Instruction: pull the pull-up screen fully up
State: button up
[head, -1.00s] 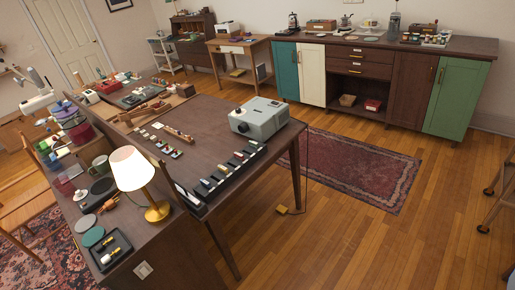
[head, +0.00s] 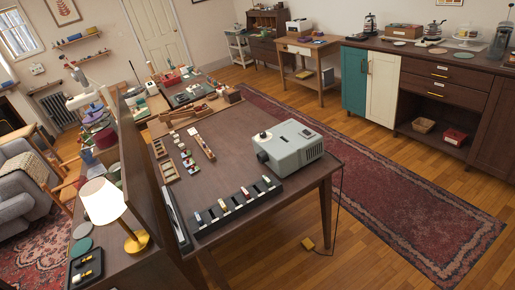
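I cannot make out a pull-up screen for certain. A narrow black item with a pale strip (head: 176,217) lies at the near left end of the dark desk (head: 225,165), beside an upright dark panel (head: 144,165); whether it is the screen I cannot tell. A grey projector (head: 290,145) stands on the right part of the desk, its lens facing left. My gripper is not in view.
A lit lamp (head: 103,203) stands left of the panel. A black rack (head: 238,210) of small items lies along the desk's near edge. Floor and rug (head: 400,185) right of the desk are clear.

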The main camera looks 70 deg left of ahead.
aim_at(180, 236)
jog(key=i, duration=1.15)
jog(key=u, duration=2.5)
